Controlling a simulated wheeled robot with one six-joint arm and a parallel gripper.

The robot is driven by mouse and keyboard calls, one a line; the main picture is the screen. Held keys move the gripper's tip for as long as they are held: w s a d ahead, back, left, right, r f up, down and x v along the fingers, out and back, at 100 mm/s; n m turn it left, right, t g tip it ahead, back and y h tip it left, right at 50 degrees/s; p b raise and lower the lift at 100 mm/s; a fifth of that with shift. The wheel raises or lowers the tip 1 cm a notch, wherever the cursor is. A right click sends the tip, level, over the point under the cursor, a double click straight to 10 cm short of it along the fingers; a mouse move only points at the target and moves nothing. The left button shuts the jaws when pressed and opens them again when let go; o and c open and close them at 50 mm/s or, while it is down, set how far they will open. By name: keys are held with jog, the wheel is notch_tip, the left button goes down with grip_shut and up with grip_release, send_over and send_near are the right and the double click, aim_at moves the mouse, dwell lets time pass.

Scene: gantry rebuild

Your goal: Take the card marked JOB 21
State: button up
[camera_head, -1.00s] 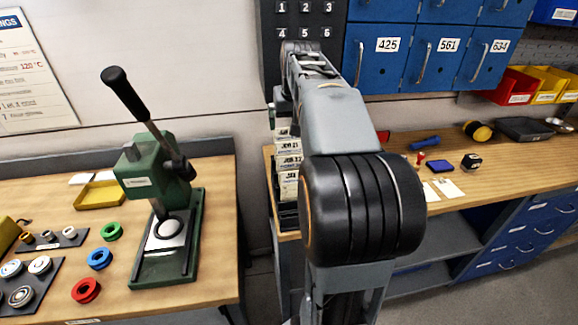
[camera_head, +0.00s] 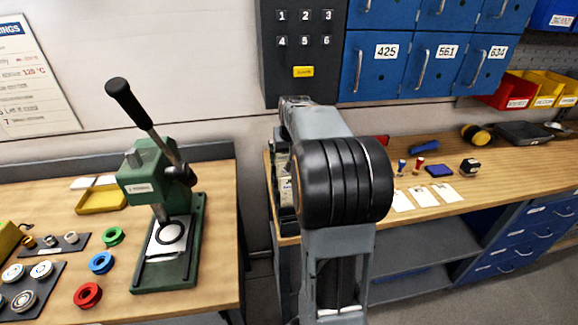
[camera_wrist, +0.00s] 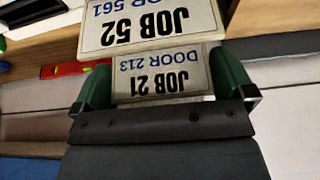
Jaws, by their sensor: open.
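In the wrist view the card marked JOB 21 (camera_wrist: 163,82), pale with "DOOR 213" in blue, appears upside down. It shows between the two green fingers of my gripper (camera_wrist: 165,72), which stand apart. I cannot tell whether either finger touches it. In the head view my arm hides most of the card rack and the gripper; only some card edges (camera_head: 285,190) show at the left of the arm.
A green press (camera_head: 165,215) stands on the left bench with coloured rings. The right bench (camera_head: 480,190) holds several white cards, small stamps and a blue pad. Blue numbered lockers (camera_head: 430,65) and a dark keypad panel (camera_head: 303,45) are above.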

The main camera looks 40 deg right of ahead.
jog(key=shift+w+f, duration=0.15)
jog(key=shift+f, duration=0.3)
jog(key=c, duration=0.6)
jog(key=shift+r, duration=0.2)
